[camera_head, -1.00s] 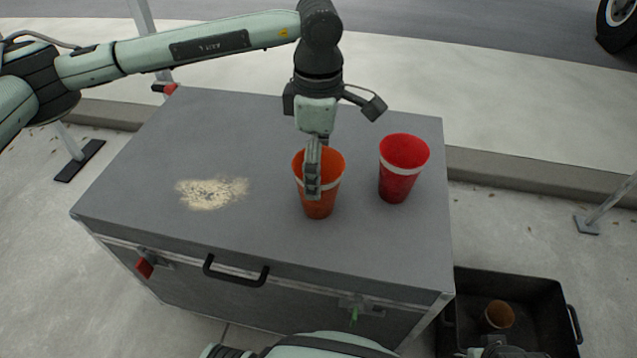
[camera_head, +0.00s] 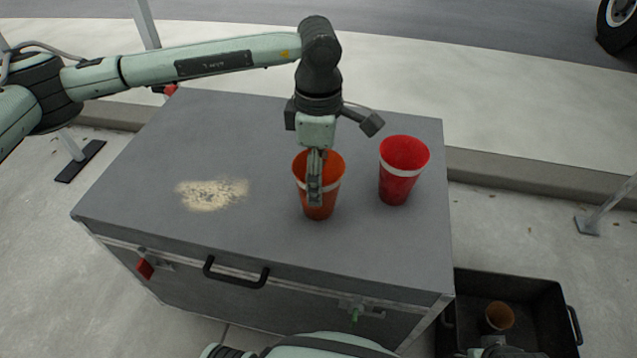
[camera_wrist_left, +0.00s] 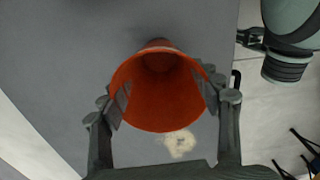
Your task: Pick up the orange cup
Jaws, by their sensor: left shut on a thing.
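The orange cup (camera_head: 330,170) stands upright on the grey case (camera_head: 130,190), and I look into its open mouth in the left wrist view (camera_wrist_left: 158,95). My left gripper (camera_head: 315,188) comes down from above and is shut on the cup. In the left wrist view its two fingers (camera_wrist_left: 165,100) press against opposite sides of the cup. The near finger hides part of the cup in the head view. I cannot tell whether the cup's base is clear of the case.
A red cup (camera_head: 402,185) with a white band stands close to the right of the orange cup. A black bin (camera_head: 545,300) on the ground at the lower right holds an orange-brown cup (camera_head: 498,316). A pale worn patch (camera_head: 212,194) marks the case top.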

